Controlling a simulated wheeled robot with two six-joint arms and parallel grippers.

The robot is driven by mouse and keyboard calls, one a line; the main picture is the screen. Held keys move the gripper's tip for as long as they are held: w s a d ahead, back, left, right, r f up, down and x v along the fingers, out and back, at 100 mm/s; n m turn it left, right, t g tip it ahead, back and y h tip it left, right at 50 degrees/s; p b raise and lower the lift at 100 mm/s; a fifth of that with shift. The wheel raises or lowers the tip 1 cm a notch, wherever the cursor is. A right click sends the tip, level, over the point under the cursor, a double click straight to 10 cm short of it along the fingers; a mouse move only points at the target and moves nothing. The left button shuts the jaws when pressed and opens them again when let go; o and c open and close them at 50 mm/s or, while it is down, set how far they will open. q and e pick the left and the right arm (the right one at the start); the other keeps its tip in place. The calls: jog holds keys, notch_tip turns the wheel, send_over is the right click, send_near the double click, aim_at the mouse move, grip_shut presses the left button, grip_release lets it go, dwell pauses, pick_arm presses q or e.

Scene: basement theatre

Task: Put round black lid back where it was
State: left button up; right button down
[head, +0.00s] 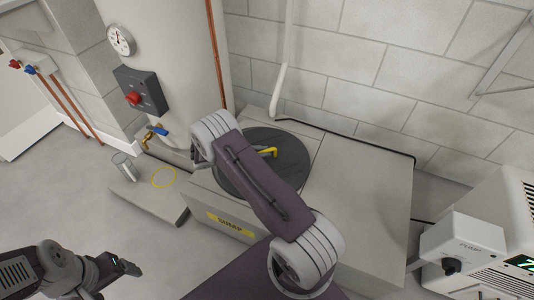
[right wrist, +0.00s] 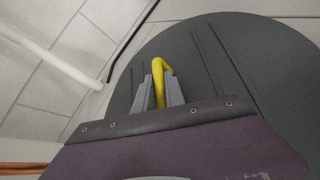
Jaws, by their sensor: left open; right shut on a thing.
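The round black lid (head: 292,160) is over the top of the grey sump box (head: 365,200), which has a yellow label on its front. Its yellow handle (head: 268,152) shows beside my right arm. In the right wrist view the handle (right wrist: 163,68) is between the fingers of my right gripper (right wrist: 158,90), which is shut on it. The lid (right wrist: 225,60) fills much of that view. My arm hides part of the lid in the head view, and I cannot tell whether it rests flat on the box. My left gripper (head: 132,266) is open and empty, low at the left.
A tank (head: 165,60) with a gauge and valves stands behind. A white pump unit (head: 470,245) is at the right. A white pipe (head: 284,70) runs down the wall.

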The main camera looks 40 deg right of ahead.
jog(key=shift+s+a+f, duration=0.1)
jog(key=shift+s+f, duration=0.2)
jog(key=shift+f, duration=0.45)
jog(key=c, duration=1.3)
grip_release()
jog(key=shift+f, duration=0.1)
jog(key=p+v, duration=0.1)
jog(key=v, duration=0.1)
jog(key=p+v, duration=0.2)
jog(key=v, duration=0.1)
jog(key=s+r+p+v, duration=0.1)
jog(key=v, duration=0.2)
jog(key=shift+d, duration=0.2)
jog(key=shift+a, duration=0.25)
jog(key=shift+r+p, duration=0.1)
jog(key=shift+p, duration=0.2)
